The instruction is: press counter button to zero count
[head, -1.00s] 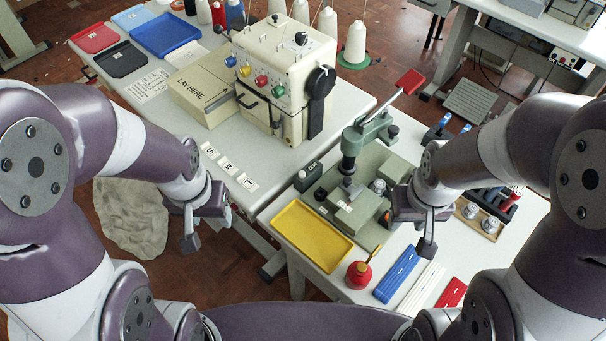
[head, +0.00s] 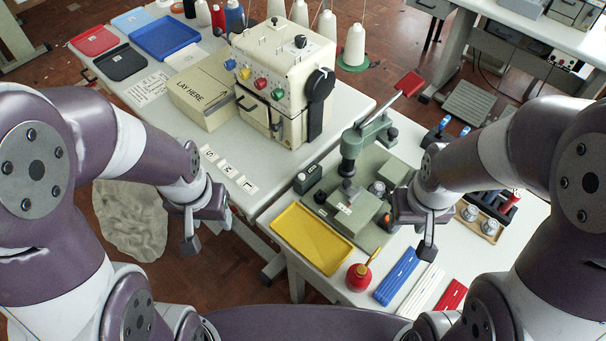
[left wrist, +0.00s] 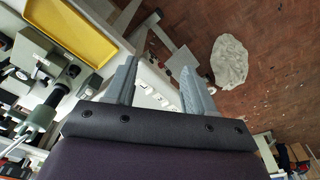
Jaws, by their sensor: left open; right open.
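A small dark grey-green box (head: 308,178) with a pale round spot on it stands at the left edge of the green press (head: 349,199). It looks like the counter, but its display cannot be read. A dark round knob (head: 320,195) sits just below it on the press base. My left gripper (head: 208,232) is open and empty, left of the press and apart from it, over the gap before the left table. Its spread fingers also show in the left wrist view (left wrist: 158,75). My right gripper (head: 408,236) is open beside the press's right side.
A yellow tray (head: 287,228) lies in front of the press, with a red oil can (head: 360,275) and blue strips (head: 397,275) to the right. A cream buttonhole machine (head: 280,85) stands on the left table. The press's red-tipped lever (head: 410,84) rises behind.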

